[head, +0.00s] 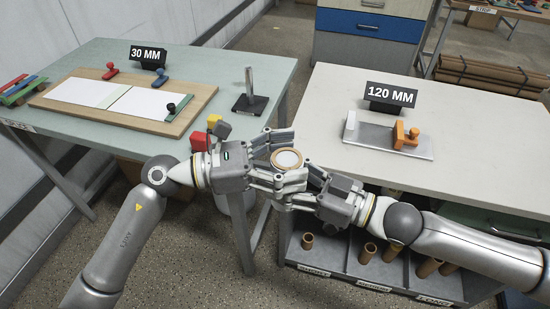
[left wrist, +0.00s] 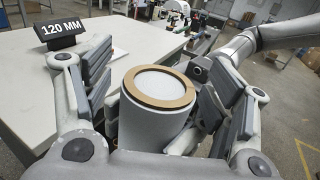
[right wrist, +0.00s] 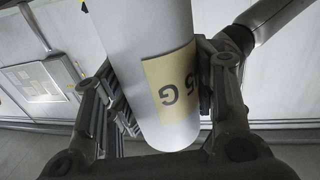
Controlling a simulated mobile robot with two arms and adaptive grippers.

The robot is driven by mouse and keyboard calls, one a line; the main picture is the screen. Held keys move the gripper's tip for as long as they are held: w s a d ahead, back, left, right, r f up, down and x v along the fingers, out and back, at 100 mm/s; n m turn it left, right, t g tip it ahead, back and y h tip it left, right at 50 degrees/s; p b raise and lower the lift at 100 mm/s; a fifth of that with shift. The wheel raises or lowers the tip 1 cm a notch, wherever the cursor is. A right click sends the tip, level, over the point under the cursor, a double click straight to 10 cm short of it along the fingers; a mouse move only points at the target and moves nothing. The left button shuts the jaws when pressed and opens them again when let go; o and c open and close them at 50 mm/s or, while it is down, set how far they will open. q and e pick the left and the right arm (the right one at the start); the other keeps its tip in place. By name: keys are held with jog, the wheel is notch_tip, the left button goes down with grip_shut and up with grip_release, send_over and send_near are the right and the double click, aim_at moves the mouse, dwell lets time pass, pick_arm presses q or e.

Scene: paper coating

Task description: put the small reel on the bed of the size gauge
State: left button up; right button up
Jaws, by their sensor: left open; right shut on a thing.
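The small reel (head: 287,158) is a white paper roll with a brown core ring at its end. It hangs in the gap between the tables. My right gripper (head: 302,186) is shut on it; the right wrist view shows the roll (right wrist: 150,50) between its fingers, with a tan label reading upside down. My left gripper (head: 284,161) is open, its fingers on either side of the roll (left wrist: 150,125). The size gauge (head: 388,139) lies on the right table, its grey bed holding a white block (head: 350,124) and an orange slider (head: 405,136).
The 120 MM sign (head: 390,95) stands behind the gauge. The left table (head: 200,70) bears a 30 MM sign (head: 148,56), a board with white sheets (head: 125,98) and a small stand (head: 250,95). Brown tubes (head: 369,252) stand in a bin under the right table (head: 480,120), which has free room around the gauge.

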pick_arm(q)
jog(key=c, duration=1)
jog(key=shift+c, duration=0.8)
pick_arm(e)
jog(key=o, duration=1.1)
